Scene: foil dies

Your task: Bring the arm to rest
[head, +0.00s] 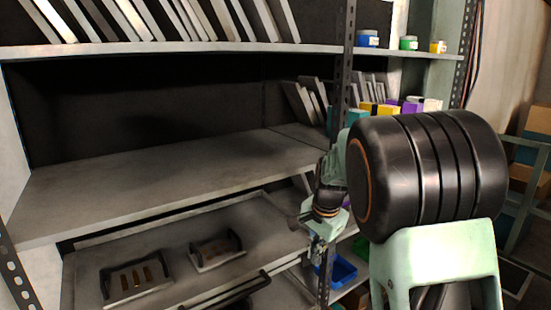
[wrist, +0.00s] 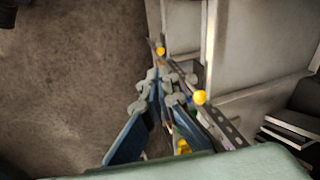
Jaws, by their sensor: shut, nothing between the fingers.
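My gripper (head: 317,250) hangs at the end of my arm, in front of the shelf unit near its dark perforated upright. It is small and partly dark in the head view. In the wrist view my gripper (wrist: 160,68) points away from the camera, its fingers drawn together with nothing between them. The floor (wrist: 65,75) lies below and to the left of it, and pale shelf fronts are to the right. I cannot tell from these views whether the fingers touch the upright.
An open drawer (head: 95,262) holds two small dark trays (head: 137,281) (head: 217,250). The shelf above (head: 150,185) is bare across its middle. Plates stand on the top shelf (head: 200,50). A blue bin (head: 338,270) sits low behind my gripper. Small jars (head: 408,43) stand upper right.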

